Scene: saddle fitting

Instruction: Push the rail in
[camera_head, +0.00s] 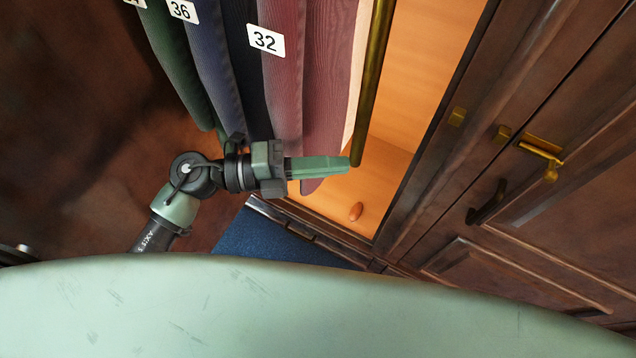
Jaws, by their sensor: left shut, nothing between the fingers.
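The rail (372,85) is a brass rod that runs from the top edge down to a free end in front of the lit wardrobe interior. My left gripper (345,165) is shut and empty. Its green fingers point right, and their tips are right beside the rail's free end. I cannot tell whether they touch it. Several garments hang to the left of the rail: a maroon one (325,80), and blue and green ones with white number tags such as 32 (266,40) and 36. My right gripper is out of view.
The wardrobe's dark wooden door (560,215) with brass fittings (541,150) stands at the right. A blue surface (270,238) lies below my left gripper.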

